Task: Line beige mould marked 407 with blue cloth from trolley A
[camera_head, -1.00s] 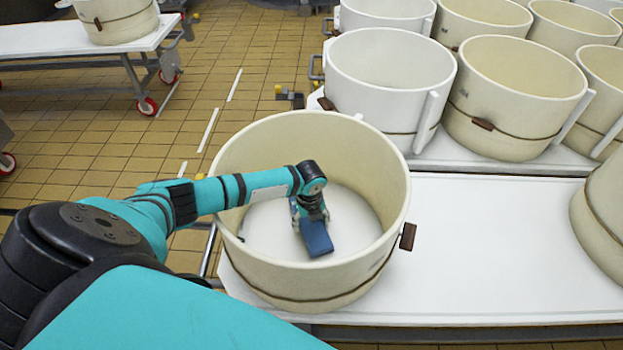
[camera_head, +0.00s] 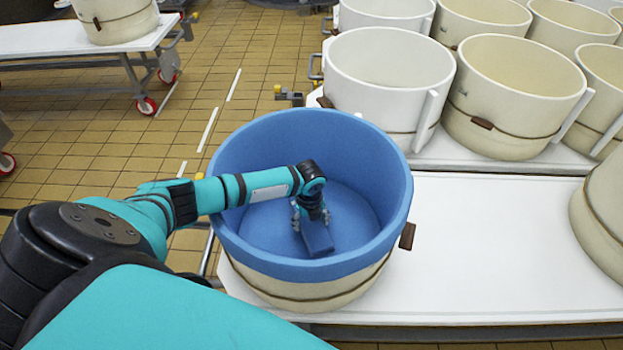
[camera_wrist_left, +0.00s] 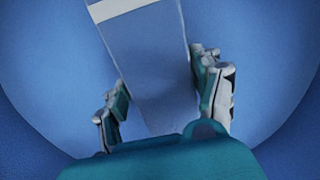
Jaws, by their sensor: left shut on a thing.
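The beige mould (camera_head: 312,292) stands upright on a white table. Blue cloth (camera_head: 365,150) lines its inside and floor and hangs over its rim as a band around the upper outer wall. No number 407 can be read. My left gripper (camera_head: 311,219) reaches down inside the mould. My right gripper is not in view.
Several other beige moulds (camera_head: 511,100) stand close together behind on a white surface. One mould is cut off at the right edge. The white tabletop (camera_head: 490,250) right of the lined mould is clear. A trolley (camera_head: 70,38) with a mould stands far left.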

